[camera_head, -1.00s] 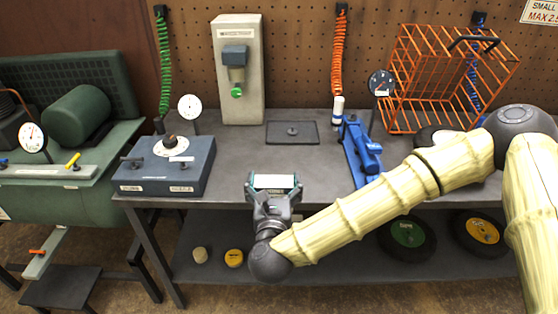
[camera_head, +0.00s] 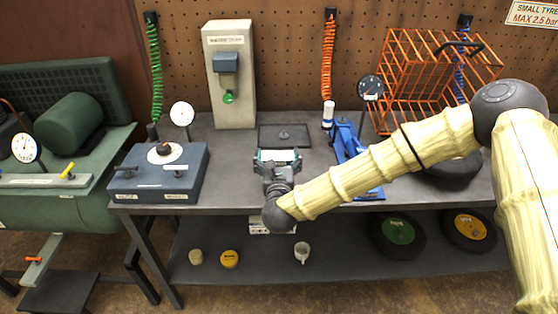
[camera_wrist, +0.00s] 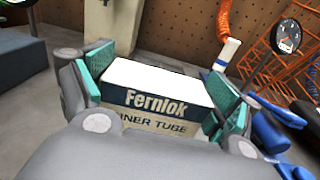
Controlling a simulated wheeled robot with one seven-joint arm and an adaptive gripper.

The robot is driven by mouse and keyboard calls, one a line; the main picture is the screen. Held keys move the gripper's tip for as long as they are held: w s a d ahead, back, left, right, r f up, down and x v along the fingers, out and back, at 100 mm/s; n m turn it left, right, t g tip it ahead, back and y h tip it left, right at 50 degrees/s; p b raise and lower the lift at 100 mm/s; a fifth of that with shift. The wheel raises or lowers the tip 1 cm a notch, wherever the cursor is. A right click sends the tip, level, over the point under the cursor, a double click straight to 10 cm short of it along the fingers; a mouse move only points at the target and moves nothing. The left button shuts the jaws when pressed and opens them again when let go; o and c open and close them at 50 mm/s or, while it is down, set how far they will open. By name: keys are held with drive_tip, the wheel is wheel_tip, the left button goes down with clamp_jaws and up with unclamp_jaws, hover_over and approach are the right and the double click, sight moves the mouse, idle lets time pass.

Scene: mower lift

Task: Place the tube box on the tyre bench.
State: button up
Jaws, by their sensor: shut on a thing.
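The tube box, white on top with a dark blue "Fernlok" band and "INNER TUBE" lettering, fills the middle of the wrist view (camera_wrist: 155,88). My gripper (camera_head: 278,160) is shut on it, with a teal pad against each side. In the head view the box is mostly hidden by my gripper. The gripper and box are over the front-middle part of the dark grey tyre bench (camera_head: 228,190), in front of a small dark tray. I cannot tell whether the box touches the bench top.
A blue gauge box (camera_head: 160,174) stands to the left. A blue tool (camera_head: 347,145) and an orange wire cage (camera_head: 430,75) are on the right, partly behind my arm. A grey stand (camera_head: 231,75) is at the back.

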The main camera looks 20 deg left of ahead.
drive_tip(key=shift+w, duration=0.75)
drive_tip(key=shift+w+f, duration=0.15)
drive_tip(key=shift+f, duration=0.05)
drive_tip(key=shift+f+p, duration=0.7)
drive_tip(key=shift+f, duration=0.95)
drive_tip(key=shift+f, duration=0.1)
drive_tip(key=o, duration=0.9)
drive_tip(key=b+v, duration=0.2)
drive_tip(key=v, duration=1)
drive_tip(key=shift+d, duration=0.1)
